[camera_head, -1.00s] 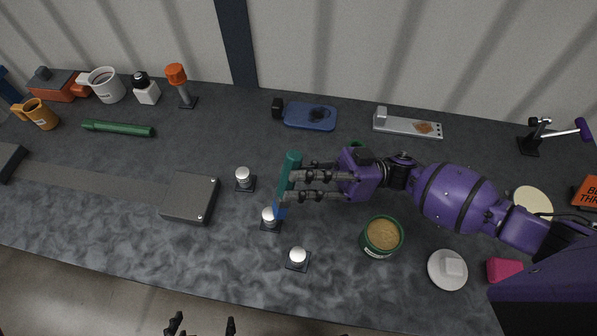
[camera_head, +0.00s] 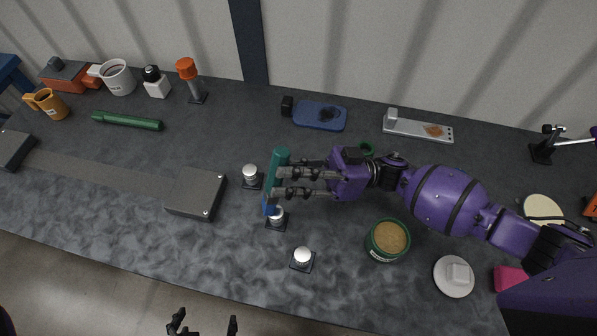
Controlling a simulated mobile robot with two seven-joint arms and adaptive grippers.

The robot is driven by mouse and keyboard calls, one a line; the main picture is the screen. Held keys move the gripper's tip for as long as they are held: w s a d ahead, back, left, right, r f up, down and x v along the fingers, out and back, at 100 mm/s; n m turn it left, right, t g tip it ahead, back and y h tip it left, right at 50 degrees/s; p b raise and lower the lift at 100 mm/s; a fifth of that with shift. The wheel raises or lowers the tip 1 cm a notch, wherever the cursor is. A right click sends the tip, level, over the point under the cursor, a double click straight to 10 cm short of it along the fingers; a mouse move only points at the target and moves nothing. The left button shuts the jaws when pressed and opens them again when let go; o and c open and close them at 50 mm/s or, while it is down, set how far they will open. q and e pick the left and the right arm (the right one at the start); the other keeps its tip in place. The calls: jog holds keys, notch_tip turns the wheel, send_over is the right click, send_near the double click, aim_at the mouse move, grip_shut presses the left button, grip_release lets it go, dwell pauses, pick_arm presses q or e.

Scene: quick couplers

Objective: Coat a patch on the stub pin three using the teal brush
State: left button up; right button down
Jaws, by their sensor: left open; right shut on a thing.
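Three stub pins with silvery domed tops on dark square bases stand mid-table: a far one (camera_head: 250,175), a middle one (camera_head: 277,217) and a near one (camera_head: 302,257). I see no numbers on them. My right gripper (camera_head: 277,182) is shut on the teal brush (camera_head: 281,157), which is held steeply. Its blue lower end (camera_head: 268,206) is at the upper left of the middle pin's top; whether it touches cannot be told. My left gripper (camera_head: 203,325) is open and empty at the bottom edge, in front of the table.
A green tin (camera_head: 388,240) with tan contents stands right of the pins. A grey box (camera_head: 196,193) lies to their left. A white dish (camera_head: 454,277) and a pink block (camera_head: 509,279) are at right. Mugs, a green tube (camera_head: 127,121) and a blue plate (camera_head: 320,115) lie farther back.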

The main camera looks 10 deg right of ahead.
pick_arm(q)
jog(key=shift+r, duration=0.15)
pick_arm(e)
jog(key=shift+a+r, duration=0.1)
pick_arm(q)
jog(key=shift+w+r, duration=0.25)
jog(key=shift+w, duration=0.3)
pick_arm(e)
jog(key=d, duration=0.2)
jog(key=s+d, duration=0.1)
jog(key=d, duration=0.1)
jog(key=shift+s, duration=0.1)
jog(key=shift+a, duration=0.1)
pick_arm(q)
jog(key=w+r+t+p, duration=0.1)
jog(key=w+r+p, duration=0.2)
jog(key=r+p, duration=0.1)
jog(key=shift+r, duration=0.65)
pick_arm(e)
notch_tip(320, 180, up, 6)
